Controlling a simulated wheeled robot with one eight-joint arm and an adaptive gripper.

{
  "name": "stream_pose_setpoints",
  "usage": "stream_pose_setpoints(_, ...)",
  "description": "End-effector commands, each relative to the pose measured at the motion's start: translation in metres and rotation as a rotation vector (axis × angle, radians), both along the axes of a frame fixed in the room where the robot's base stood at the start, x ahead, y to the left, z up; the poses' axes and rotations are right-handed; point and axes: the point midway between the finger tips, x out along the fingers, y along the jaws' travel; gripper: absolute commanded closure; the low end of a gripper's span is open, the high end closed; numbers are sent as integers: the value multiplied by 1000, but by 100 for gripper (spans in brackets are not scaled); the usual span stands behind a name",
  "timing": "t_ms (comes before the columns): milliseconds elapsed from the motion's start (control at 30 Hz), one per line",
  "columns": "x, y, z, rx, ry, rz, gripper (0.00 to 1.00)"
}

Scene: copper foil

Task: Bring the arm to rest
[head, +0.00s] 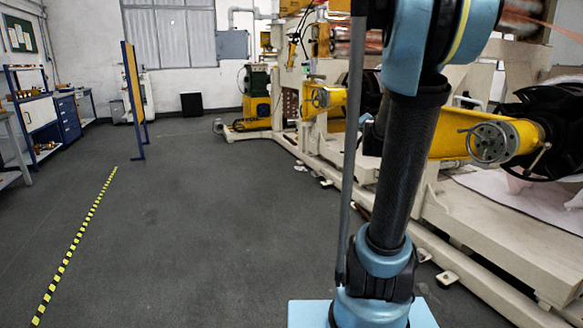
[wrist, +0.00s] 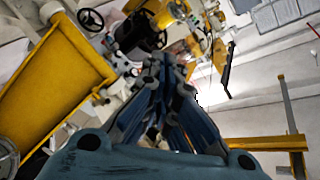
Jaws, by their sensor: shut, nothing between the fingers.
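My gripper (wrist: 168,62) shows in the wrist view, its dark blue fingers drawn together and shut with nothing between them. It points at machinery some way off and touches nothing that I can see. In the head view my blue and black arm (head: 400,160) stands upright at the right of centre and runs out of the top of the picture. The gripper itself is outside the head view.
A long cream machine (head: 500,250) with yellow arms (head: 465,135) stands close behind my arm at the right. The grey floor (head: 200,220) at left and centre is open, with a yellow-black line (head: 75,240). A blue-framed panel (head: 133,95) and a workbench (head: 40,120) stand farther left.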

Motion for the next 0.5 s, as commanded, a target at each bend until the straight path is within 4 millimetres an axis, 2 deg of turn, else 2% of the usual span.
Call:
stream_pose_setpoints(33,-14,18,-9,-33,45,55,100)
stream_pose_setpoints(200,-61,68,-49,-151,217,227,100)
stream_pose_setpoints(333,-106,96,-85,-240,358,343,100)
stream_pose_setpoints(500,-173,117,-134,-353,555,475,100)
